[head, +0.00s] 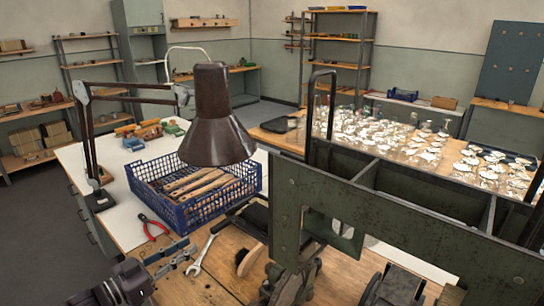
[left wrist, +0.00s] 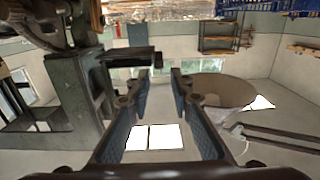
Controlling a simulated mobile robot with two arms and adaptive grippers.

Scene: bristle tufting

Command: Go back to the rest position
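My left gripper (head: 186,250) comes in at the lower left of the head view, over the wooden worktop (head: 208,284). Its fingers are apart with nothing between them. The left wrist view shows the two fingers of this gripper (left wrist: 163,76) spread with an empty gap, against a background that looks upside down. The green-grey tufting machine (head: 400,205) stands to the right of the gripper. A blue crate (head: 196,214) holding several wooden brush handles (head: 200,183) stands behind it. My right gripper does not show in either view.
A brown desk lamp (head: 218,115) hangs over the crate. Red-handled pliers (head: 153,228) and a wrench (head: 201,257) lie close to the left gripper. A table with many glass vessels (head: 400,140) stands behind the machine. Open floor (head: 35,220) shows at the left.

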